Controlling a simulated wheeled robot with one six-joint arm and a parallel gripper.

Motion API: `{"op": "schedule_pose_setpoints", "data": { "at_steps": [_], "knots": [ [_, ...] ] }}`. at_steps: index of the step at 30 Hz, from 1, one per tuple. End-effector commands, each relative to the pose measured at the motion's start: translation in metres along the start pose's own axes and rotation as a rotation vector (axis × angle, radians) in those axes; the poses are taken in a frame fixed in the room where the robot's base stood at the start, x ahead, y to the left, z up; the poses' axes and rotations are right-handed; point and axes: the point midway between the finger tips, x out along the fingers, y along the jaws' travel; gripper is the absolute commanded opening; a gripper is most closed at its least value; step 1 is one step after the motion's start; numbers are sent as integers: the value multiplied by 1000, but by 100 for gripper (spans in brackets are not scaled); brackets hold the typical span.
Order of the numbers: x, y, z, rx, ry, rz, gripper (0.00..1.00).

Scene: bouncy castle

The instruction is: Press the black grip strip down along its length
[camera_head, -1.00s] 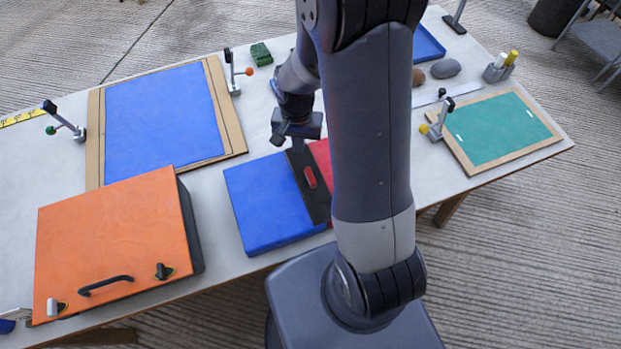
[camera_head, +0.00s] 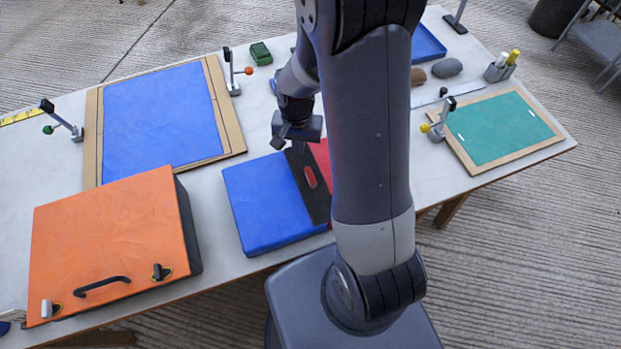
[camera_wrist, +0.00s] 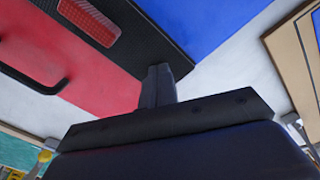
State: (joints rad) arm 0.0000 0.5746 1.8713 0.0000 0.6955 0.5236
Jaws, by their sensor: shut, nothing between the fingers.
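The black grip strip (camera_head: 318,203) lies along the seam between a blue panel (camera_head: 262,208) and a red panel (camera_head: 321,152), with a red rounded patch in it. My gripper (camera_head: 298,148) is shut and empty, at the far end of the strip. In the wrist view, the shut fingers (camera_wrist: 157,82) are at the end of the strip (camera_wrist: 140,33), beside its edge near the pale table. Whether the fingertips touch the strip, I cannot tell. My arm hides most of the red panel in the head view.
An orange box (camera_head: 110,240) with a black handle stands at left. A blue sheet on a board (camera_head: 160,120) lies behind it, with clamps beside it. A green framed panel (camera_head: 495,128) lies at right. Bare table shows between the blue panel and the blue sheet.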

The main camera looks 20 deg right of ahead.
Motion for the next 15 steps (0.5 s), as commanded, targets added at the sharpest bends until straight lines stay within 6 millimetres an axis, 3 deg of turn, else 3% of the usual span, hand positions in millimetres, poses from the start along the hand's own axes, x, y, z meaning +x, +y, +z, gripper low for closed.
{"op": "schedule_pose_setpoints", "data": {
  "at_steps": [7,15],
  "knots": [
    [-4,0,0,0,0,0,0],
    [-26,0,0,0,1,0,0]
  ]
}}
